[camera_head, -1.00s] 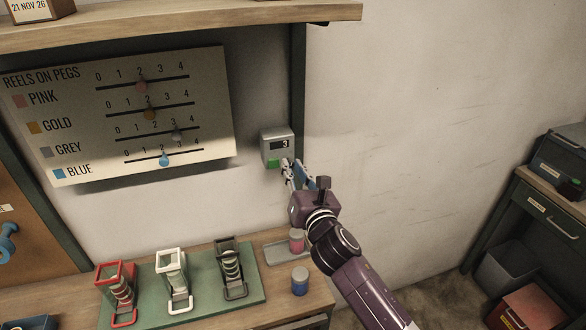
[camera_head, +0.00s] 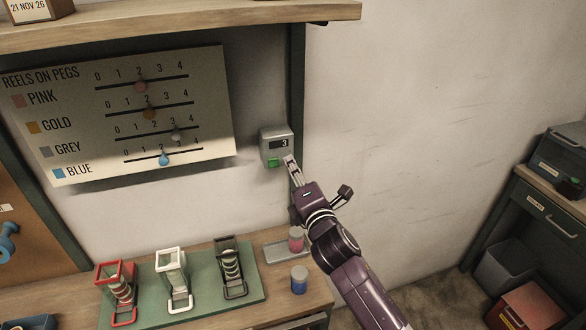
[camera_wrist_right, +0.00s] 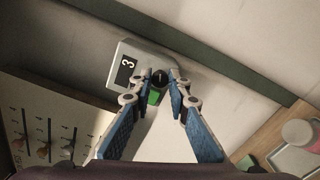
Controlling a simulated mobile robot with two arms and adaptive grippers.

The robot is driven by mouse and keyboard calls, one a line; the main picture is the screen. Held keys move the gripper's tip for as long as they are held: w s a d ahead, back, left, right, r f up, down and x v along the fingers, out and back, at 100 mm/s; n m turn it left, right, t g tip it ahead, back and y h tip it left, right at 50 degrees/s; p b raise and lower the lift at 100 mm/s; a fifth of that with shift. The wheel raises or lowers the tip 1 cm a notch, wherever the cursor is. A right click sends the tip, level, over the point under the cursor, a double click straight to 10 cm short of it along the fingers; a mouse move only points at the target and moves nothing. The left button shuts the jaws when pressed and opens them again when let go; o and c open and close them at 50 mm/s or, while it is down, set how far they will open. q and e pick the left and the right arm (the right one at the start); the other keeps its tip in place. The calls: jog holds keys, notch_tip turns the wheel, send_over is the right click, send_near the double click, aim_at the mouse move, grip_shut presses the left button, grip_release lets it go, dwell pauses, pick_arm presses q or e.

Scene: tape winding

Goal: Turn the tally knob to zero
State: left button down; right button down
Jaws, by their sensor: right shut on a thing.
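The tally box (camera_head: 276,142) is a grey unit on the wall beside the dark post. Its dark display (camera_head: 279,143) reads 3, and a green patch (camera_head: 272,162) shows below it. In the right wrist view the same box (camera_wrist_right: 128,48) also shows 3, turned sideways. The black tally knob (camera_wrist_right: 160,78) sits between the fingertips there. My right gripper (camera_head: 290,163) is at the box's lower right, shut on the knob; it also fills the wrist view (camera_wrist_right: 157,84). In the head view the fingers hide the knob. My left gripper is out of view.
A board of peg sliders (camera_head: 205,95) hangs left of the box. Below, a green mat (camera_head: 206,298) carries red, white and black reel holders. A pink-labelled pot (camera_head: 296,240) and a blue one (camera_head: 299,281) stand nearby. The wall to the right is clear.

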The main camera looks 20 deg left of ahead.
jog(key=shift+f+m, duration=0.1)
jog(key=shift+m, duration=2)
jog(key=c, duration=1.9)
grip_release()
jog(key=shift+o, duration=0.3)
jog(key=v, duration=1.2)
